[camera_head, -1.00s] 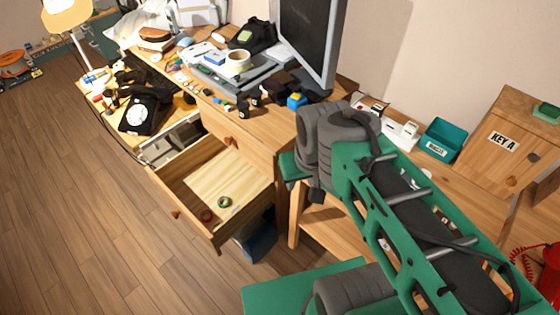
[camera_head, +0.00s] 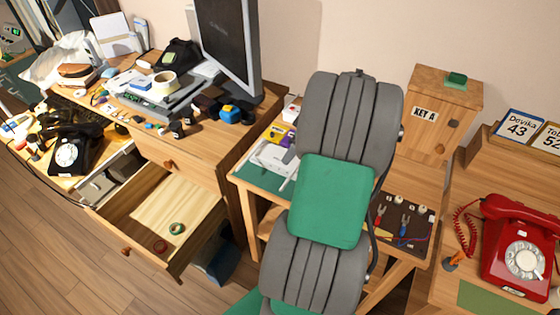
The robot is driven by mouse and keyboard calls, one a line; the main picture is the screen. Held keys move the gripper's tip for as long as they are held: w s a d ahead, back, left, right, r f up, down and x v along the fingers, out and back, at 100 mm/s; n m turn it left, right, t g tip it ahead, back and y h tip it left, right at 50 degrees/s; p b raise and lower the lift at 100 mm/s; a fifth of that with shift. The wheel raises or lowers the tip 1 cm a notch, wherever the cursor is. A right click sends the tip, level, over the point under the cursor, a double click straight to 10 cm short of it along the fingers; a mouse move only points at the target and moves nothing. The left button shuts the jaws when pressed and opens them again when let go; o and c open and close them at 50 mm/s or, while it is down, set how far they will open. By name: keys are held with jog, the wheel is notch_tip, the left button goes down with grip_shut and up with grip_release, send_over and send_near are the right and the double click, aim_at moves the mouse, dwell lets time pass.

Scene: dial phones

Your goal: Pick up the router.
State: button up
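A flat white device (camera_head: 272,157) lies on the small wooden table between the desk and the key cabinet. It may be the router, but I cannot tell for sure. My arm hides part of the area to its right. My arm's grey links and green panel rise through the middle of the view, in front of that table. My gripper does not show, so I cannot see its fingers or whether it holds anything.
An open drawer (camera_head: 128,248) juts from the desk at left. A monitor (camera_head: 228,40) and tape roll (camera_head: 163,83) stand on the desk. A wooden KEY A cabinet (camera_head: 440,110), a tool tray (camera_head: 402,228) and a red phone (camera_head: 520,250) are at right.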

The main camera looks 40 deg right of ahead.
aim_at(279, 160)
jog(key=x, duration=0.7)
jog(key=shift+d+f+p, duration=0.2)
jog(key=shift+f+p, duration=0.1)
jog(key=shift+p, duration=0.05)
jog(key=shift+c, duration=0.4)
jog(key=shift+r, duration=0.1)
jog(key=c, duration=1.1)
